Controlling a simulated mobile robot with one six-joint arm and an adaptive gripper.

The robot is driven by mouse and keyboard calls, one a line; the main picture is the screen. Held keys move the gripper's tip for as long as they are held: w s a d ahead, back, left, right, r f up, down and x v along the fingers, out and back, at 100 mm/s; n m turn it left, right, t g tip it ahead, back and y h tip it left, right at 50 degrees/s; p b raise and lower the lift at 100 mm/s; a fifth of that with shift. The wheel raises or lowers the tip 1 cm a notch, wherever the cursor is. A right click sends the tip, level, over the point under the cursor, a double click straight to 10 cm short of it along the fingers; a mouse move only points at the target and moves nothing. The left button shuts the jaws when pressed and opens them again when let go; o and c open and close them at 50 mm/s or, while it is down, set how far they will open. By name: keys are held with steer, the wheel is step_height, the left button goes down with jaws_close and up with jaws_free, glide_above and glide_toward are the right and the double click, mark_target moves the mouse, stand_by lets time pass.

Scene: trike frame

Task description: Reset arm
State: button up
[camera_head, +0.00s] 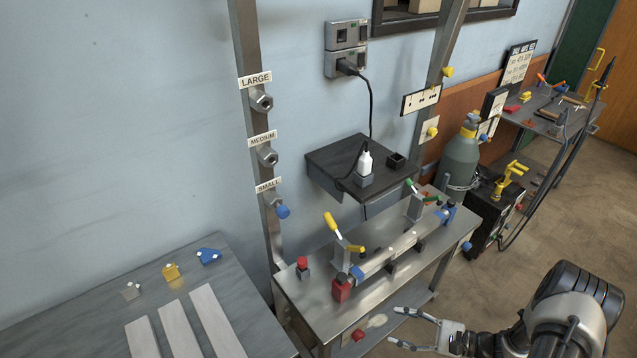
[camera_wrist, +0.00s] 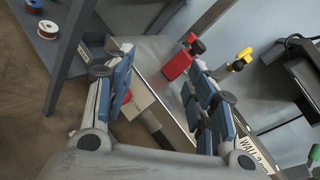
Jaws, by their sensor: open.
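My gripper (camera_head: 402,328) is open at the lower right of the head view, in front of the metal workbench (camera_head: 300,292). No object shows between its fingers. In the wrist view its two blue-padded fingers (camera_wrist: 165,100) are spread apart, with the bench edge beyond them. My arm reaches in from the lower right corner of the head view. On the bench, a long bar (camera_head: 390,250) lies along the top near a yellow-handled clamp (camera_head: 332,225) and a red block (camera_head: 341,289).
A steel table (camera_head: 60,335) with flat strips stands at the left. A post with LARGE, MEDIUM and SMALL labels (camera_head: 255,80) rises behind the bench. A gas cylinder (camera_head: 460,160) stands at the right. Open floor (camera_head: 560,220) lies right of the bench.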

steer(key=s+a+r+n+g+h, duration=0.1)
steer(key=a+r+n+g+h, duration=0.15)
steer(key=r, duration=0.55)
steer(key=s+a+r+n+g+h, duration=0.15)
steer(key=r+n, duration=0.25)
steer(key=r, duration=0.4)
steer(key=s+a+r+n+g+h, duration=0.1)
steer(key=a+r+n+g+h, duration=0.15)
steer(key=r, duration=0.55)
steer(key=s+a+r+n+t+h, duration=0.1)
steer(key=s+r+n+t+h, duration=0.3)
steer(key=s+r+n+h, duration=0.4)
steer(key=s+r, duration=0.6)
steer(key=shift+s+a+r+n+t, duration=0.15)
steer(key=shift+s+a+n+t, duration=0.15)
steer(key=shift+s+t, duration=0.05)
